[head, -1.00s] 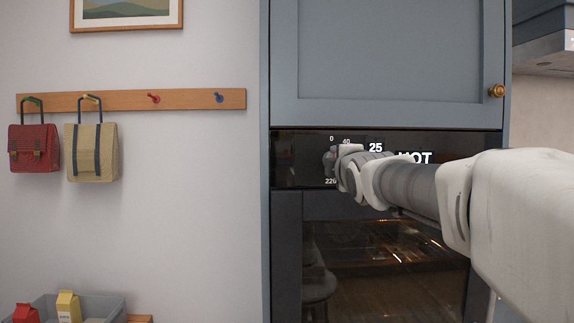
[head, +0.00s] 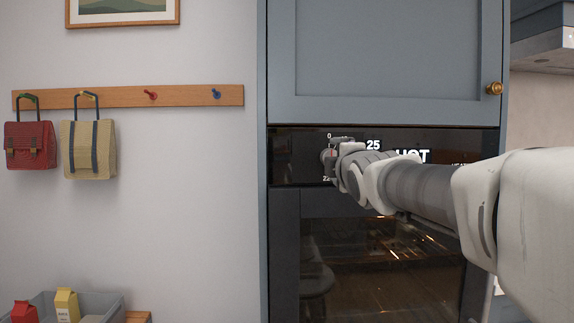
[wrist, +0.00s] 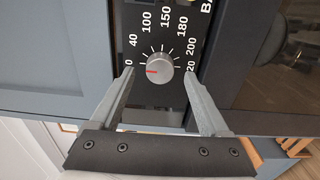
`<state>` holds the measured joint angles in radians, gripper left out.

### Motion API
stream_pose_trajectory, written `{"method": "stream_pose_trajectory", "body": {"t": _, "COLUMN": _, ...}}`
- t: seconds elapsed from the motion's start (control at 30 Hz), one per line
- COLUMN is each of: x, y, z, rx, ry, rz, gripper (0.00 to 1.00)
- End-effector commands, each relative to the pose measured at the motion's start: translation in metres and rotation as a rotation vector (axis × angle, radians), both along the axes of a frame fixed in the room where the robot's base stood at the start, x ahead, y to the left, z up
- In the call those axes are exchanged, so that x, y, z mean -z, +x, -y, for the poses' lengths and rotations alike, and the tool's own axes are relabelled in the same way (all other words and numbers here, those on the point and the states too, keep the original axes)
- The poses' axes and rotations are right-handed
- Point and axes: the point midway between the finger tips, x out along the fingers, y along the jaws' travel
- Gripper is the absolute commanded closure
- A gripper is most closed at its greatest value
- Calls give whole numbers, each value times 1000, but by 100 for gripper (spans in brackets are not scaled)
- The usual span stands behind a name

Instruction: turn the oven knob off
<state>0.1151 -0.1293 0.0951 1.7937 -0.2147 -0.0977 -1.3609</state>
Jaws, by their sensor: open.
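The oven knob (wrist: 161,66) is a round grey dial on the black oven panel (head: 295,158). Its red mark points left, toward the side of the 0 label, in the wrist view. A printed scale from 0 through 40 and 100 up to about 220 rings it. My gripper (wrist: 159,74) is open, with one finger on each side of the knob and a visible gap to it on both sides. In the head view my gripper (head: 332,161) is at the panel and mostly hides the knob. The display (head: 373,145) reads 25, with HOT partly covered by my arm.
A blue-grey cupboard door (head: 390,60) with a brass knob (head: 494,88) is above the panel. The dark glass oven door (head: 380,260) is below. On the left wall, a peg rail (head: 130,97) holds two bags. A crate (head: 110,303) with cartons stands low left.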

Motion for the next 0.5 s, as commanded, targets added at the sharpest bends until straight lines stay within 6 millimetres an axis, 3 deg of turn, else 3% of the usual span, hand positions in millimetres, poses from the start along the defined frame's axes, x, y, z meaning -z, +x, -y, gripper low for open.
{"method": "stream_pose_trajectory", "body": {"t": 0.5, "x": -2, "y": -93, "z": 0, "rx": 0, "ry": -1, "rz": 1, "gripper": 20}}
